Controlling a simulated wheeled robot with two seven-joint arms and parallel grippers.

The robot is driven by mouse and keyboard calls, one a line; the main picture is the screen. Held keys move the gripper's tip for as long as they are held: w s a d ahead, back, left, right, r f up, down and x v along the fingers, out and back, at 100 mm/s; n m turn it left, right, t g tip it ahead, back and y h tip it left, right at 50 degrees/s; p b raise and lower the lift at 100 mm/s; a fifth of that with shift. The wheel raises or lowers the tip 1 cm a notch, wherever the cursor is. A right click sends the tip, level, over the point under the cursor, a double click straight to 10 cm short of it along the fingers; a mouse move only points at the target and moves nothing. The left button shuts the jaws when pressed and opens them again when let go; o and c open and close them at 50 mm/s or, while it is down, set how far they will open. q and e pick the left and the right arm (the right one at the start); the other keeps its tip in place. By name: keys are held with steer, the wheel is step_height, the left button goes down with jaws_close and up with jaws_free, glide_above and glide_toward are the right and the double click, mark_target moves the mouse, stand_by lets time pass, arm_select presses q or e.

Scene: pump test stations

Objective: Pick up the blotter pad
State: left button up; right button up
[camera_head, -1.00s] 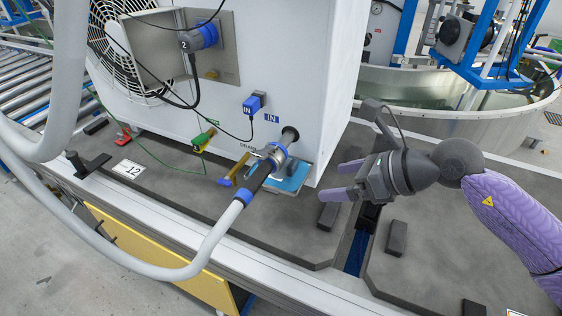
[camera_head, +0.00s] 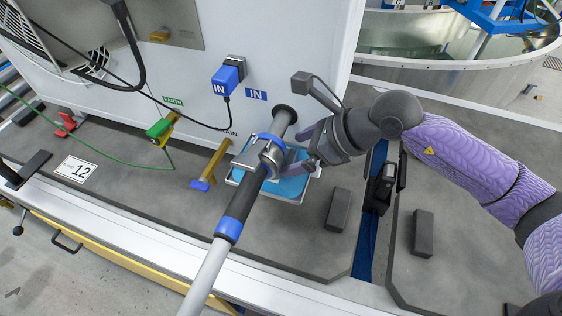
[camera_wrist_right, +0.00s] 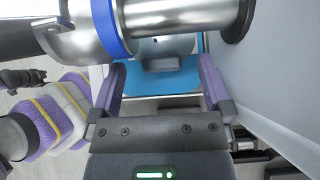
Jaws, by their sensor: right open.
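The blotter pad (camera_head: 291,190) is a flat blue sheet in a shallow metal tray, below the drain pipe and its metal coupling. The coupling and my right gripper hide part of it in the head view. In the right wrist view the blue pad (camera_wrist_right: 184,82) shows between the fingers, with a small grey block on it, and the coupling crosses in front. My right gripper (camera_head: 297,151) is open, just right of the coupling and over the pad's far part. I cannot tell whether its fingers touch the pad. My left gripper is not seen.
The metal coupling (camera_head: 270,158) and grey hose (camera_head: 208,276) run close beside the right gripper. The white cabinet wall (camera_head: 300,60) stands behind.

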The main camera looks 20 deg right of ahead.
mark_target(290, 156)
steer(key=x, duration=0.3)
steer(key=shift+f+b, duration=0.2)
steer(key=shift+b, duration=0.2)
steer(key=shift+r, duration=0.1)
steer(key=c, duration=1.3)
